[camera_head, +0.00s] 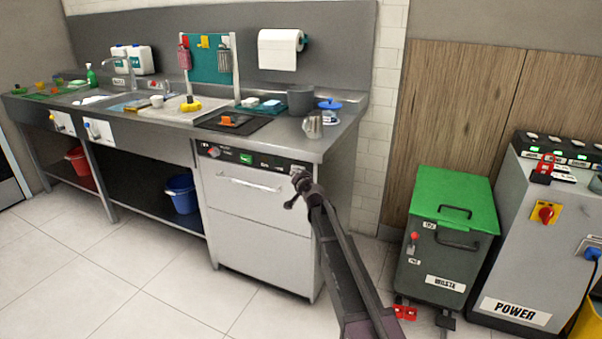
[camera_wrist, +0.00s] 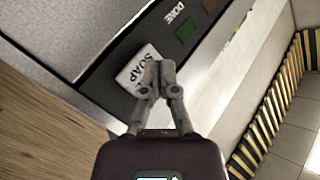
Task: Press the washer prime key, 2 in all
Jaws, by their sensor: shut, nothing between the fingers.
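The washer (camera_head: 255,225) is a steel front-loading unit under the counter, with a black control strip (camera_head: 226,154) along its top front edge. The strip bears a round knob (camera_head: 213,151), a green lit display (camera_head: 246,158) and small keys. In the wrist view, the strip shows a white block marked SOAP (camera_wrist: 137,70), a dark green square (camera_wrist: 187,33) and the word DONE. No prime label is readable. My gripper (camera_head: 298,173) is shut and empty at the strip's right end. In the wrist view its fingertips (camera_wrist: 161,67) overlap the SOAP block's edge; I cannot tell whether they touch.
The counter (camera_head: 345,122) above holds a steel jug (camera_head: 312,125), a grey pot (camera_head: 300,100) and a black tray (camera_head: 207,123). A green-lidded waste bin (camera_head: 453,200) and a POWER cabinet (camera_head: 518,255) stand to the right. Floor in front of the washer is clear.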

